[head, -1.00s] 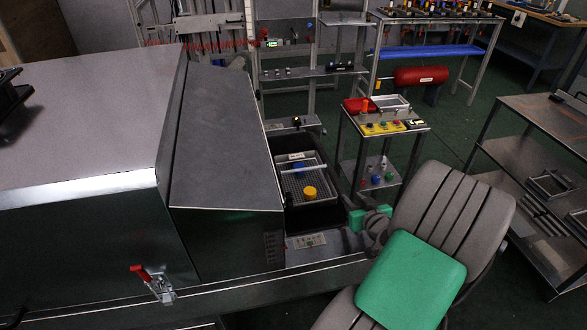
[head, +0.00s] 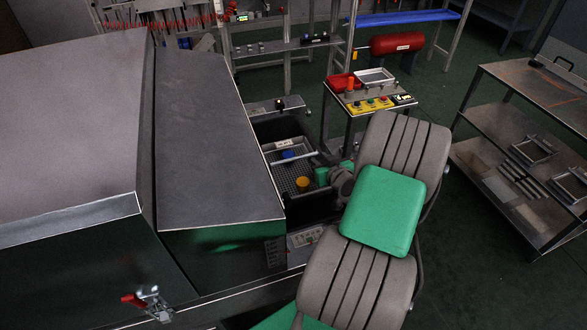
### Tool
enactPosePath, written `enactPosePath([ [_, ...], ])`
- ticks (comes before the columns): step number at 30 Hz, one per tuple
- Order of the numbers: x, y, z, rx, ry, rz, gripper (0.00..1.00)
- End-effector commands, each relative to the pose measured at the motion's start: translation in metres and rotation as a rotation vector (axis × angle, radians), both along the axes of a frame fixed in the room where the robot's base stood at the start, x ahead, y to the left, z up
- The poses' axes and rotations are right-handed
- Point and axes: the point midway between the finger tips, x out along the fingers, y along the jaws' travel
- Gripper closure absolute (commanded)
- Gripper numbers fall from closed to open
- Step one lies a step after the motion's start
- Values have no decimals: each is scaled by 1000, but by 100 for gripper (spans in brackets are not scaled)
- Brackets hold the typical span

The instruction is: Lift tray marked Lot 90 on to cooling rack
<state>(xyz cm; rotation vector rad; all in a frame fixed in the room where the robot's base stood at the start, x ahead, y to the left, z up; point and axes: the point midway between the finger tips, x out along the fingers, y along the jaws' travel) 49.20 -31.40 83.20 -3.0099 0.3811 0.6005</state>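A wire-mesh tray (head: 286,176) with a pale crossbar and a small white tag sits in a black bin (head: 262,133) at the dryer's open end. The tag is too small to read. A blue round piece and an orange round piece lie in the tray. The grey and green end of my arm, with my gripper (head: 325,175), is at the tray's right side. The fingers are not clear, and I cannot tell whether they touch the tray. A metal shelf unit (head: 490,105) stands at right; I cannot tell whether it is the cooling rack.
The dryer's metal hood (head: 215,130) fills the left, with a red-handled latch (head: 148,301) in front. Trays (head: 533,150) lie on the shelf unit. Green floor is clear between arm and shelves.

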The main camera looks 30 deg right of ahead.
Motion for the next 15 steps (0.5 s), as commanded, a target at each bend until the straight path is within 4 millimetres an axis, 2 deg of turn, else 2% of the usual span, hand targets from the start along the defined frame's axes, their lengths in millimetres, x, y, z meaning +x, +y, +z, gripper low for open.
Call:
enactPosePath([
  [3, 13, -2, -5, 0, -1, 2, 70],
  [9, 14, -3, -6, 0, -1, 0, 70],
  [15, 14, -3, -6, 0, -1, 1, 86],
])
